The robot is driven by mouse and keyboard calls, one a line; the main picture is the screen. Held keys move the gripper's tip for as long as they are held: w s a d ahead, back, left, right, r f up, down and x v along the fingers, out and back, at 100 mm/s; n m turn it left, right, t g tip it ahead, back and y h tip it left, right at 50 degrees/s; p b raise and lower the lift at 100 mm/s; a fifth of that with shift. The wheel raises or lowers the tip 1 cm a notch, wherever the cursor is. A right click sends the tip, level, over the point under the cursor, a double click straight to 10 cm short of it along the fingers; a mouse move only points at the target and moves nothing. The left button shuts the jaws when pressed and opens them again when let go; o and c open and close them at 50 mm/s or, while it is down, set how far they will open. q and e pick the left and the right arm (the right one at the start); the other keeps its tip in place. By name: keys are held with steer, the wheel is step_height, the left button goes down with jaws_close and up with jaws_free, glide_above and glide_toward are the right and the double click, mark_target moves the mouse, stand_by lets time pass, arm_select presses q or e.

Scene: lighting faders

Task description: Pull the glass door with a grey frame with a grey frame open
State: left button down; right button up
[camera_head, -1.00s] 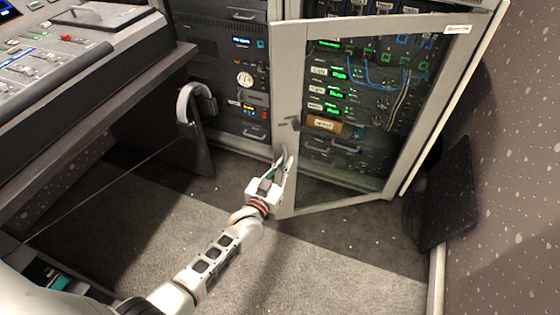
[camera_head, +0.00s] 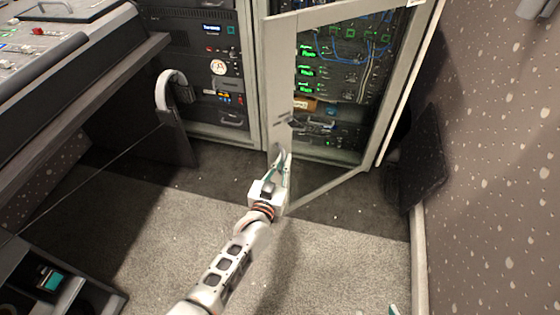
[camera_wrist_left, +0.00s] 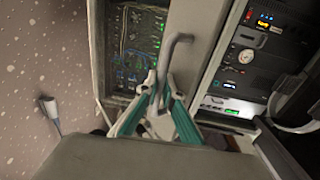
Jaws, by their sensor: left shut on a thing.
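The glass door with a grey frame (camera_head: 281,70) stands ajar in front of a rack cabinet, hinged on its right. Its free edge stands out toward me, and its lower rail slants back to the hinge. My left gripper (camera_head: 279,158) is at the door's free edge. In the left wrist view, the fingers of my left gripper (camera_wrist_left: 159,98) are shut on the bent grey handle (camera_wrist_left: 164,66) of the door. The handle's lower end is partly hidden between the fingers. A small teal-tipped piece (camera_head: 393,310) at the bottom edge may be my right gripper; too little shows to tell.
A mixing desk (camera_head: 60,60) is at the left, with headphones (camera_head: 172,90) hanging near its edge. A dark panel (camera_head: 425,160) leans by the right wall, close to the hinge side. Grey carpet (camera_head: 340,255) in front of the door is clear.

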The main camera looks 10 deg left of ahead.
arm_select(q)
steer(key=shift+a+f, duration=0.1)
steer(key=shift+a, duration=0.1)
arm_select(e)
steer(key=shift+f, duration=0.15)
arm_select(q)
steer(key=c, duration=2.5)
jaws_free()
steer(key=shift+s, duration=0.1)
arm_select(e)
steer(key=shift+s+a+f, duration=0.1)
steer(key=shift+s+f, duration=0.05)
